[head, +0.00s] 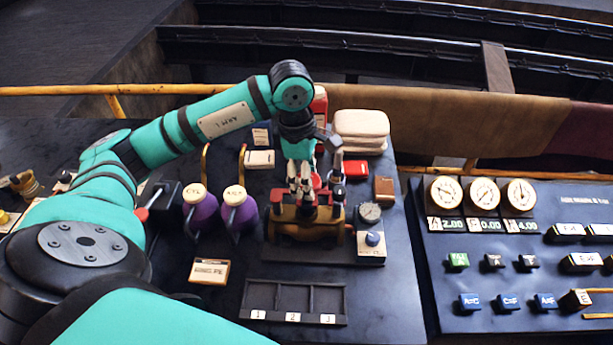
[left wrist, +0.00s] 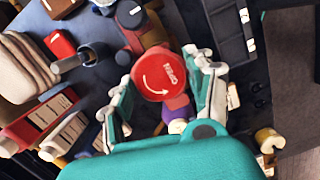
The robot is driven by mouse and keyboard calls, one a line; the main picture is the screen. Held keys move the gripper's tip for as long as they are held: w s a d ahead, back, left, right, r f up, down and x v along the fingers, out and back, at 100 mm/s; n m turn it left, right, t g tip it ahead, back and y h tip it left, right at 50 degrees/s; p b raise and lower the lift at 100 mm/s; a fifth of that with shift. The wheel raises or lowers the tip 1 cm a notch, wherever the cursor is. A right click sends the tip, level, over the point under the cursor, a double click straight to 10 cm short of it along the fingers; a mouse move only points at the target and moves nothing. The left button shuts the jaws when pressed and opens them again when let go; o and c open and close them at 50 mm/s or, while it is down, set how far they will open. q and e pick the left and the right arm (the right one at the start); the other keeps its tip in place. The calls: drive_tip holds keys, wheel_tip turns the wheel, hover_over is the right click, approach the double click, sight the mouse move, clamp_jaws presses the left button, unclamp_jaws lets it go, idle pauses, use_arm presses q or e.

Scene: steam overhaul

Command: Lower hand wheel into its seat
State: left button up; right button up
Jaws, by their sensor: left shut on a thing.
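The red hand wheel (left wrist: 160,78), a round disc with a white curved arrow and lettering, is between the two fingers of my left gripper (left wrist: 163,92) in the left wrist view. The gripper is shut on it. In the head view my left gripper (head: 316,190) points down over a brass valve body (head: 305,228) on a dark base plate. The wheel is mostly hidden there by the fingers. The seat is hidden under the wheel and gripper, so I cannot tell whether the wheel touches it. My right gripper is not in view.
A gauge (head: 369,212) and a small box with a blue knob (head: 372,240) stand close right of the valve body. Two purple bottles (head: 201,212) stand left. An empty numbered tray (head: 292,300) lies in front. White folded cloths (head: 360,125) are behind.

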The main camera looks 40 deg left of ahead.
use_arm(q)
drive_tip(key=shift+f+b, duration=0.15)
drive_tip(key=shift+b, duration=0.25)
idle(0.3)
idle(0.4)
drive_tip(key=shift+b, duration=0.55)
idle(0.6)
drive_tip(key=shift+f, duration=0.15)
drive_tip(key=shift+f+b, duration=0.45)
drive_tip(key=shift+b, duration=0.25)
drive_tip(key=shift+f+b, duration=0.25)
drive_tip(key=shift+b, duration=0.25)
